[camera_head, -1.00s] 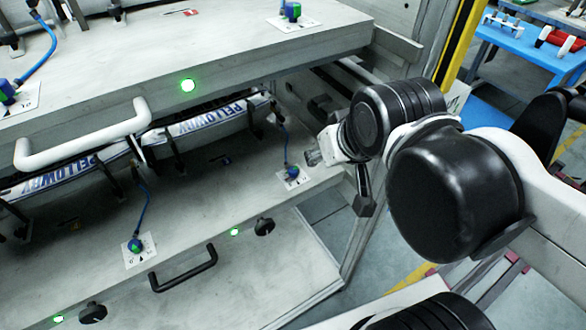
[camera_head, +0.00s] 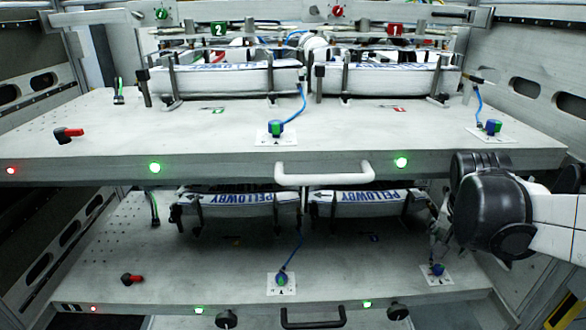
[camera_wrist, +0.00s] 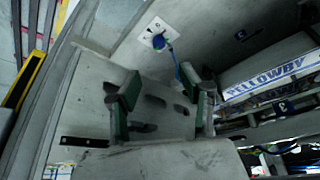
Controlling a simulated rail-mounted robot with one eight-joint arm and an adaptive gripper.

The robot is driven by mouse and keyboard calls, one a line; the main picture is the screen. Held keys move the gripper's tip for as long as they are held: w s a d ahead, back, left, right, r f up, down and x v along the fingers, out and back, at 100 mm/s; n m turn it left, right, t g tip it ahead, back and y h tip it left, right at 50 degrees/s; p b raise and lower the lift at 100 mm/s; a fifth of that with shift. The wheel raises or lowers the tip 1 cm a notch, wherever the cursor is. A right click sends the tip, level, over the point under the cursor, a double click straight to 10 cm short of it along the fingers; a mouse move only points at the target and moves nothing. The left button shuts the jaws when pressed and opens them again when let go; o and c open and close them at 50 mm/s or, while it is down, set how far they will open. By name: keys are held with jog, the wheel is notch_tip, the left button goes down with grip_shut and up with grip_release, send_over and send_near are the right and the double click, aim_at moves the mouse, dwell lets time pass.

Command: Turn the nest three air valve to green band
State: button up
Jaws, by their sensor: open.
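The nest three air valve appears to be the blue and green knob (camera_head: 438,270) on a white plate at the right of the lower shelf. It also shows in the wrist view (camera_wrist: 158,40), with a blue hose attached. In the head view my gripper is mostly hidden behind my arm, close to this valve. Its exact band setting is too small to read.
The upper shelf (camera_head: 200,140) overhangs the lower shelf (camera_head: 190,260), with a white handle (camera_head: 325,172) at its front. Another valve (camera_head: 281,280) sits mid-shelf below. The white PELLOWBY part (camera_head: 365,204) and its clamps stand behind the nest three valve.

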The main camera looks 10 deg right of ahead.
aim_at(439, 267)
jog(key=b+x, duration=1.2)
jog(key=x, duration=0.2)
jog(key=shift+d+f, duration=0.1)
jog(key=shift+f, duration=0.05)
dwell(0.4)
grip_shut()
